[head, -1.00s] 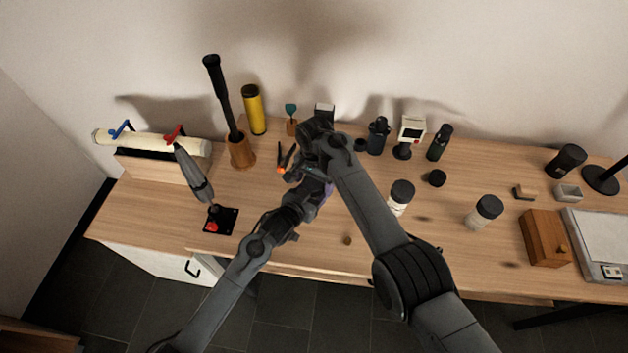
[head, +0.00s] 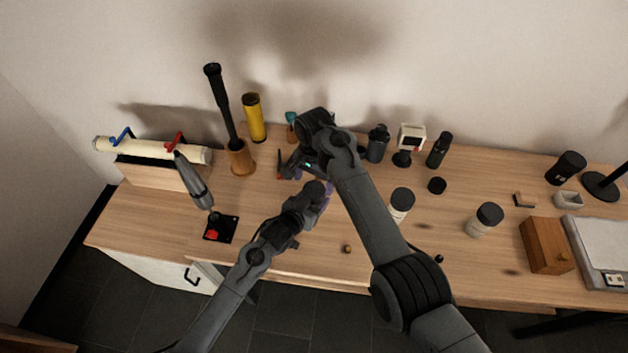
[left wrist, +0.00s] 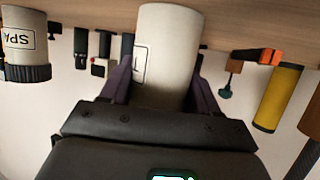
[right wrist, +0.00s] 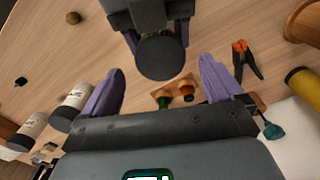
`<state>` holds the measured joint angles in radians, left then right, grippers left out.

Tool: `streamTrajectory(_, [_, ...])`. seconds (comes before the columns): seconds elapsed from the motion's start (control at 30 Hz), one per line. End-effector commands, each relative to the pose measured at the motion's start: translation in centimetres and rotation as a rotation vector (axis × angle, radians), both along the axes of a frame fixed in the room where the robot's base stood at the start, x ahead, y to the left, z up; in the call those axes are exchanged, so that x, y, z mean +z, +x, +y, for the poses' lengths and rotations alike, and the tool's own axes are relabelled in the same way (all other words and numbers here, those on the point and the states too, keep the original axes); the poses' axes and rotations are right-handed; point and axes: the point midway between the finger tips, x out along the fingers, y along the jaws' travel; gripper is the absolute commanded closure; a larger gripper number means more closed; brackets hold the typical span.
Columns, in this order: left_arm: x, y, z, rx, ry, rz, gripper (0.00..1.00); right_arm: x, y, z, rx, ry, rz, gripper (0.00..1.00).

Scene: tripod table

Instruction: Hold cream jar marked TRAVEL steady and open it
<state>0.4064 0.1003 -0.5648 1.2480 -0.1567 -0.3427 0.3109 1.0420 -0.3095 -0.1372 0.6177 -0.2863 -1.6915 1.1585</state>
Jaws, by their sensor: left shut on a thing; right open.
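The cream jar (left wrist: 165,60) is white. In the left wrist view it stands between the purple fingers of my left gripper (left wrist: 160,85), with only an edge of its label showing. In the right wrist view its round dark lid (right wrist: 160,58) faces up between the left fingers. My left gripper (head: 322,190) is shut on the jar. My right gripper (right wrist: 163,85) is open and empty, with the lid in front of its spread fingers, apart from it. In the head view the right hand (head: 300,165) is just behind the left one, and the jar is hidden.
Two other dark-lidded jars (head: 401,204) (head: 486,220) stand to the right; one reads "SPA" in the left wrist view (left wrist: 25,45). An orange-tipped clamp (right wrist: 243,58), yellow cylinder (head: 254,118) and black round puck (head: 437,186) are nearby. The front middle of the table is mostly clear.

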Motion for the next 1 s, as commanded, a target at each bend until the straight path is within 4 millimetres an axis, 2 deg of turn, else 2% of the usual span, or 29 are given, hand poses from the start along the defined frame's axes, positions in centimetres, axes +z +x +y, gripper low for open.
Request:
streamTrajectory(0.03, [0.0,0.0,0.0,0.0,0.001,0.001,1.0,0.0,0.0,0.0,0.0,0.0,0.0,0.06])
streamTrajectory(0.07, [0.0,0.0,0.0,0.0,0.001,0.001,0.35,0.0,0.0,0.0,0.0,0.0,0.0,0.06])
streamTrajectory(0.23, [0.0,0.0,0.0,0.0,0.001,0.001,0.09,0.0,0.0,0.0,0.0,0.0,0.0,0.06])
streamTrajectory(0.67, [0.3,-0.5,0.3,0.0,0.0,0.001,0.09,0.3,0.0,0.0,0.0,0.0,0.0,0.06])
streamTrajectory(1.0, [2.2,-4.4,2.7,0.0,0.0,0.001,0.09,1.7,0.0,0.0,0.0,0.0,0.0,0.06])
